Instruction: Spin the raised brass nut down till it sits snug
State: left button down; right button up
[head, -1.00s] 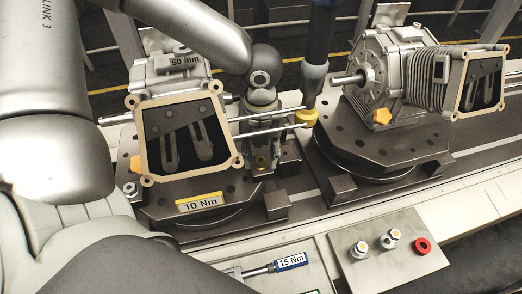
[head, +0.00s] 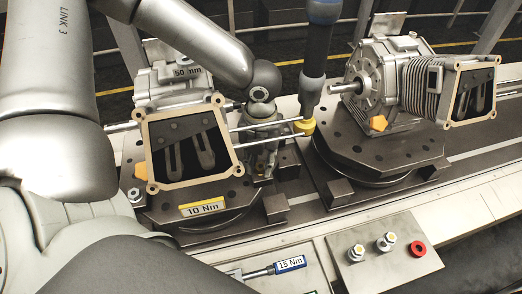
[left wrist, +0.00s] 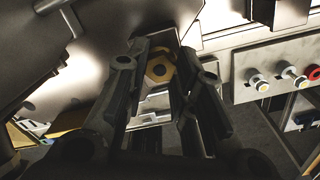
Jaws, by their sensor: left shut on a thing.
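A brass hex nut with a dark centre (left wrist: 159,70) shows between the fingers in the left wrist view. My left gripper (head: 262,165) points down beside the engine with the square open frame (head: 143,150), on the left fixture plate. The left wrist view shows its dark fingers (left wrist: 167,73) shut around the nut. In the head view the gripper hides most of the nut, and I cannot tell the gap below it. My right gripper is in neither current view.
A dark hanging tool (head: 315,60) with a yellow end (head: 304,126) stands close right of my left gripper, near two thin rods. A finned engine (head: 420,85) sits on the right fixture.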

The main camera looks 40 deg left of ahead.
pick_arm(q)
jog(key=m+p, duration=0.4)
jog(key=m, duration=0.1)
jog(key=shift+r+p, duration=0.3)
jog(key=shift+r, duration=0.05)
jog(key=shift+f+m+p, duration=0.2)
jog(key=shift+m+p, duration=0.35)
jog(key=shift+m, duration=0.55)
jog(key=shift+f, duration=0.15)
jog(key=c, duration=1.4)
grip_release()
jog(key=shift+c, duration=0.2)
